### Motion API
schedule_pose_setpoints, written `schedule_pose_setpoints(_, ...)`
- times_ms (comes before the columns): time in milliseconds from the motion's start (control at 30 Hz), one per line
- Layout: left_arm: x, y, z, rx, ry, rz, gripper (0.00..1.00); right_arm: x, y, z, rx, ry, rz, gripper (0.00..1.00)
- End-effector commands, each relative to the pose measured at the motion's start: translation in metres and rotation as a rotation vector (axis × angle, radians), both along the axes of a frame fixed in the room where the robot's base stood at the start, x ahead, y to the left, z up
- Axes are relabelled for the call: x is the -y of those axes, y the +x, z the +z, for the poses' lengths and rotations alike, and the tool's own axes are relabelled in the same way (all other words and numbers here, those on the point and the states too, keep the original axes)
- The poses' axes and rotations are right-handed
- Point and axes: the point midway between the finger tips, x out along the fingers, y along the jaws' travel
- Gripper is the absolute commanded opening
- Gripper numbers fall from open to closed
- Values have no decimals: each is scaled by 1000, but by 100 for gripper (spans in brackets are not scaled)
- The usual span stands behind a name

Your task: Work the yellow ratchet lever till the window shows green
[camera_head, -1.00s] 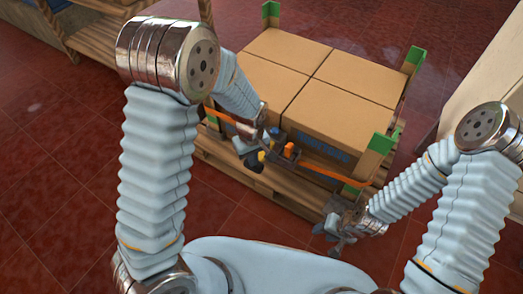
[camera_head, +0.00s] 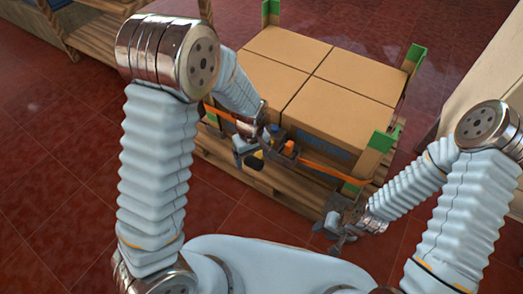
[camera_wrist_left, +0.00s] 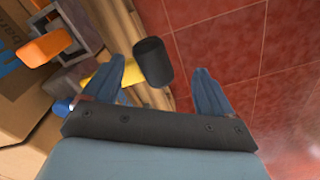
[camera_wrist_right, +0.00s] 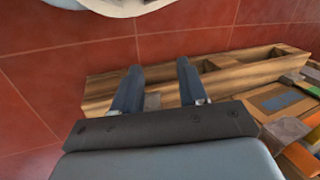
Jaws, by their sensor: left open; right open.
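The yellow lever (camera_wrist_left: 103,74) ends in a black grip (camera_wrist_left: 153,63) and shows small in the head view (camera_head: 259,154). My left gripper (camera_wrist_left: 162,78) is open, with one finger on each side of the black grip; whether either finger touches it I cannot tell. The left finger overlaps the yellow arm in the picture. An orange part (camera_wrist_left: 43,47) sits in a grey bracket (camera_wrist_left: 78,22) beside the lever. The window's colour cannot be made out. My right gripper (camera_wrist_right: 158,75) is open and empty, near the pallet's right front corner in the head view (camera_head: 337,235).
Cardboard boxes (camera_head: 345,75) with green corner pieces (camera_head: 381,141) stand on a wooden pallet (camera_head: 285,190). An orange strap (camera_head: 330,175) runs around them. A wooden shelf (camera_head: 100,40) is at the back left. The red tiled floor (camera_head: 60,200) is clear at the left.

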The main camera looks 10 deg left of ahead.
Motion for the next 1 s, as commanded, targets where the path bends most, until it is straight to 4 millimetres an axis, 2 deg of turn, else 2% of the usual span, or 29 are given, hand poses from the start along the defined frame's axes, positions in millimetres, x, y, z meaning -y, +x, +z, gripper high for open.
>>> schedule_pose_setpoints(67, 0, 0, 0, 0, 0, 0, 85, 1, 0, -2, 4, -6, -1, 43)
schedule_pose_setpoints(800, 0, 0, 87, 0, 0, 0, 85, -18, -8, 72, -9, 23, 34, 43)
schedule_pose_setpoints(1000, 0, 0, 91, 0, 0, 0, 85, -19, -8, 74, -10, 25, 35, 43)
